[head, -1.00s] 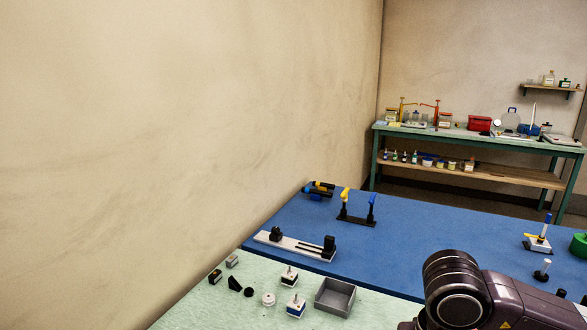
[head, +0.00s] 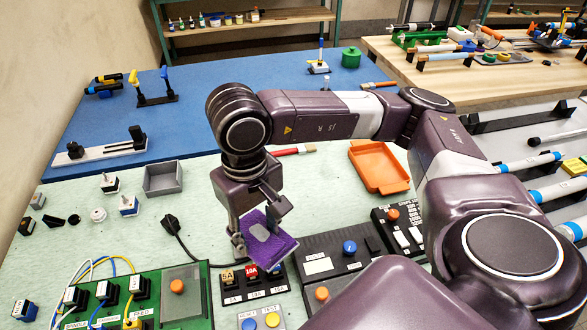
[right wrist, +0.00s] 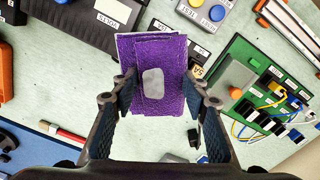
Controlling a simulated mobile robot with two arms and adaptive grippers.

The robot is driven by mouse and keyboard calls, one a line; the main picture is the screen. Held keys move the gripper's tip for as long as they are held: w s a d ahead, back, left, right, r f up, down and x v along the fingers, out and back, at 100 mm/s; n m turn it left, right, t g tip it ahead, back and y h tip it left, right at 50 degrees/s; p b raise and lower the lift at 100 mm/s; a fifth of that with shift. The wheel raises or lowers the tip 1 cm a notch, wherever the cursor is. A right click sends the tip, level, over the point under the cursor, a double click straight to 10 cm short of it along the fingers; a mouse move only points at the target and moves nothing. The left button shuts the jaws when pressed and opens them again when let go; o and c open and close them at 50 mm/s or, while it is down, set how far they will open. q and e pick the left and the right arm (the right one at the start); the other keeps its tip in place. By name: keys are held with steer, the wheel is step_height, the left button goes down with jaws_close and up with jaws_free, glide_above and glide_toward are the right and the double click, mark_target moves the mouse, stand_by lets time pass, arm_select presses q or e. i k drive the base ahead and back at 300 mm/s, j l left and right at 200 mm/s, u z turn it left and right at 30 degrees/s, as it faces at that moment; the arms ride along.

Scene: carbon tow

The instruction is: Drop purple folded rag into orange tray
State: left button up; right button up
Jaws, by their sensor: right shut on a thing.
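The purple folded rag (head: 264,238), with a pale grey patch, is held above the light green bench. It also shows in the right wrist view (right wrist: 176,55). My right gripper (head: 257,228) is shut on the rag, with one finger on each side of it in the right wrist view (right wrist: 163,88). My left gripper is not in view.
Black switch boxes (head: 335,262) and a green wired board (head: 150,300) lie near the held rag. A grey bin (head: 163,179) stands to the left. A red-handled brush (head: 290,151) lies behind the gripper. A blue mat (head: 190,110) covers the bench's far part.

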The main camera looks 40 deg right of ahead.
mark_target(383, 171)
steer(key=k+j+z, duration=0.1)
steer(key=z, duration=1.75)
steer(key=l+u, duration=0.15)
steer(key=u, duration=0.35)
steer(key=i+l+u, duration=0.1)
steer(key=u, duration=0.4)
steer(key=l+u, duration=0.3)
steer(key=u, duration=0.15)
steer(key=k+l, duration=0.1)
steer(key=l, duration=0.75)
steer(key=k+u, duration=0.05)
